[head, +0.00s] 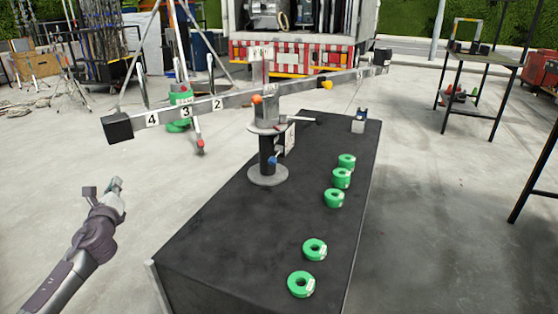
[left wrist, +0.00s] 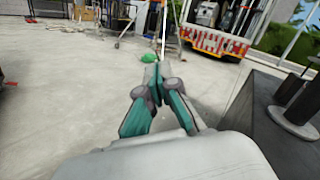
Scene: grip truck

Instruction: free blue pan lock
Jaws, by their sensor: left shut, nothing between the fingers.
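A blue knob (head: 273,160) sits low on the dark upright column (head: 266,150) of a beam scale, just above its round grey base. The scale stands on a black-topped table (head: 230,225). My left gripper (head: 104,190) is shut and empty, out over the floor to the left of the table and well apart from the blue knob. In the left wrist view the fingertips (left wrist: 157,82) meet, with open floor beyond. The column's round base (left wrist: 290,122) shows at the right there, but the blue knob is not seen. My right gripper is out of view.
A long numbered beam (head: 240,99) crosses above the table. A green weight (head: 181,94) and a red-tipped lever (head: 200,146) are below its left part. Several green ring weights (head: 334,198) lie along the table's right side. Floor around my left gripper is clear.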

